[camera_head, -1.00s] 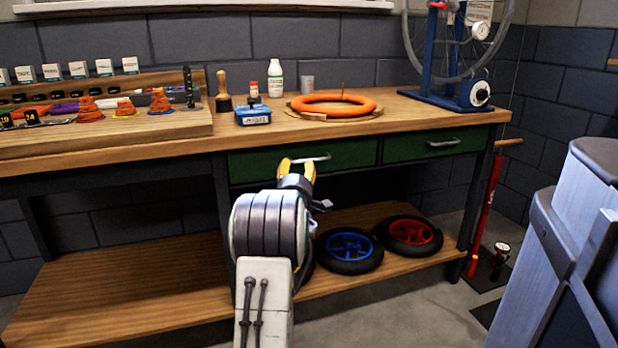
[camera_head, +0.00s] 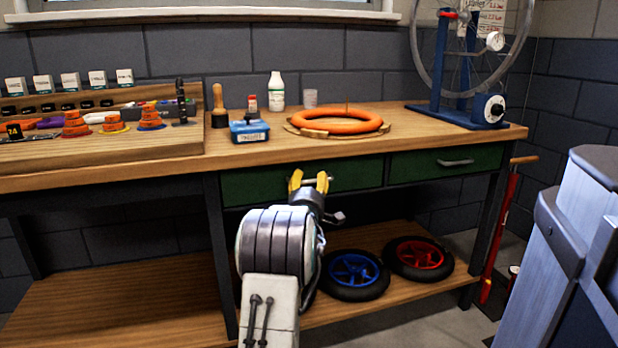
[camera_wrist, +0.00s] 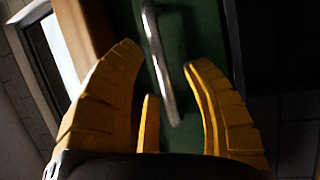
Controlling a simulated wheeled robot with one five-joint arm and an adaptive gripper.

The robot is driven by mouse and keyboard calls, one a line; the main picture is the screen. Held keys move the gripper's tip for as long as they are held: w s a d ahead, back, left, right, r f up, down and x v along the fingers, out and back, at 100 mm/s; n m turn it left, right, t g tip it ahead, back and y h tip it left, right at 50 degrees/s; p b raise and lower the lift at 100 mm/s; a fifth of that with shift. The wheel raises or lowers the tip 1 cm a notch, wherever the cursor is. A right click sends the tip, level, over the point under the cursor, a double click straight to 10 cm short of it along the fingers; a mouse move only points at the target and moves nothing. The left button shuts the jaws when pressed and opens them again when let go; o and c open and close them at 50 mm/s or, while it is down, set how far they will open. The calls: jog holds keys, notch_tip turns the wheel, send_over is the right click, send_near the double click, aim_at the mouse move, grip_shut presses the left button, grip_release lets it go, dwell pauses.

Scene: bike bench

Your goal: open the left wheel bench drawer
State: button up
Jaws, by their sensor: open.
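The left wheel bench drawer (camera_head: 250,187) is a green front under the wooden bench top, and it looks closed. My gripper (camera_head: 309,182) is in front of it and hides part of the front and most of its handle in the head view. In the wrist view the metal bar handle (camera_wrist: 160,65) runs down the green drawer front (camera_wrist: 205,25), and its lower end reaches between my yellow fingers (camera_wrist: 168,100). The fingers are open and spread to either side of the handle. I cannot tell how deep the handle sits between them.
A second green drawer (camera_head: 425,167) with a handle is to the right. An orange tyre (camera_head: 338,122) and a blue box (camera_head: 249,131) lie on the bench top (camera_head: 420,130). Blue and red wheels (camera_head: 353,272) rest on the lower shelf. A grey cabinet (camera_head: 570,250) stands at the right.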

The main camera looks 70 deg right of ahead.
jog(key=shift+d, duration=0.25)
jog(key=shift+c, duration=0.2)
grip_shut()
dwell(0.3)
